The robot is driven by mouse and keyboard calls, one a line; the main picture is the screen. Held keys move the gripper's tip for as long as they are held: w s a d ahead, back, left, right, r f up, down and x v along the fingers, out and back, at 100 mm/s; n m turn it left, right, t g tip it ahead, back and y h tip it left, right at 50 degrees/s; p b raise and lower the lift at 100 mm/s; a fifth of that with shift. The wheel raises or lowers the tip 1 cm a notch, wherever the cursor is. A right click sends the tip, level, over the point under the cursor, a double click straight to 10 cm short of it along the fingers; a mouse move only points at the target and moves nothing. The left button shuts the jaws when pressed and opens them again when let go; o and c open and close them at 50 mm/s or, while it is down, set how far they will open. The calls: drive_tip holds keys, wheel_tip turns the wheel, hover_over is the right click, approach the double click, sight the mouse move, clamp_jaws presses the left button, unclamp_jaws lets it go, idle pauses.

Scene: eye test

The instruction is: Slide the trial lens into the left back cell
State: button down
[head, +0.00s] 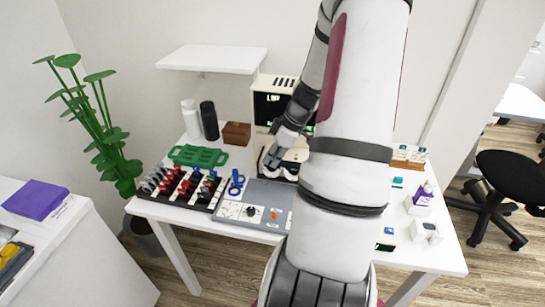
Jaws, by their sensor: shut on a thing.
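My gripper (271,163) is at the back middle of the white table, in front of a cream instrument with a dark screen. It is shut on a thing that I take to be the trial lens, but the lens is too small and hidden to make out. A dark lens rack (203,206) stands at the table's front left. Several red, black, blue and grey handled lenses stand in its rows. My gripper is apart from this rack, to its right and further back. I cannot tell from this view which cell is the left back one or whether it is empty.
A green tray (198,156), white bottle (191,119), black bottle (209,121) and brown box (237,133) stand behind. My arm covers the table's middle. A shelf (212,58) overhangs the back.

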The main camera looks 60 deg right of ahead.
drive_tip(key=c, duration=1.7)
unclamp_jaws()
drive_tip(key=shift+r, duration=0.1)
drive_tip(key=v, duration=1.1)
drive_tip(key=shift+r, duration=0.4)
drive_tip(key=shift+s, duration=0.15)
